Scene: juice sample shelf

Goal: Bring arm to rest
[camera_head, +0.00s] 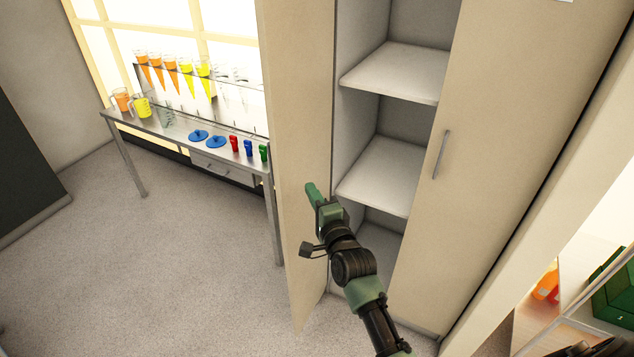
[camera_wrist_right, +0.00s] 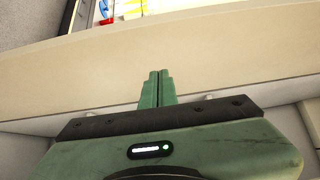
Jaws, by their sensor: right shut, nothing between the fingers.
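My right arm comes in from the lower right in the head view, and its green gripper (camera_head: 312,192) is in front of the open left door (camera_head: 303,110) of a tall beige cabinet. In the right wrist view, the green fingers of the right gripper (camera_wrist_right: 157,82) are together with nothing between them. They point at a beige panel that fills most of that view. Whether the fingertips touch it, I cannot tell. My left gripper is in neither view.
The cabinet's bare shelves (camera_head: 398,72) show beside my arm. The right door (camera_head: 470,150) with its handle looks closed. A metal table (camera_head: 180,128) with cups, blue lids and a rack of coloured cones stands at the left. The floor (camera_head: 150,260) in front of it is clear.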

